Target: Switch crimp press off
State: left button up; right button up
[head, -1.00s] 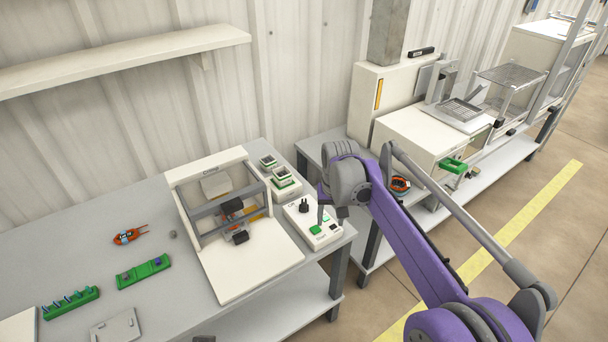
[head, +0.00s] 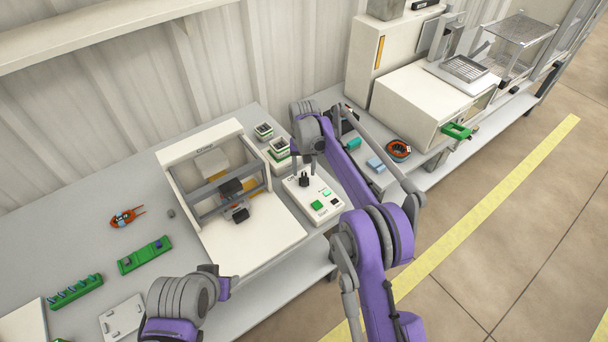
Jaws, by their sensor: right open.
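The crimp press (head: 181,160) is a white frame with grey crossbars on a white base plate, standing on the bench. A white control box (head: 331,207) sits to its right. The box carries a black knob (head: 304,181), a green button (head: 317,205) and a small bright green spot (head: 326,192). My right gripper (head: 303,170) points down, open and empty, with its fingers just above or behind the knob; I cannot tell whether they touch it. My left gripper (head: 224,286) is at the bottom, partly hidden by its own wrist, in front of the press's base.
Small stacked devices (head: 278,150) stand behind the control box. An orange tool (head: 124,218), green holders (head: 146,255) and a light plate (head: 122,318) lie on the left bench (head: 70,225). A second bench with a white machine (head: 425,105) stands at the right.

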aim_at(304, 177)
jog(key=shift+f, duration=1.55)
jog(key=shift+c, duration=0.2)
grip_shut()
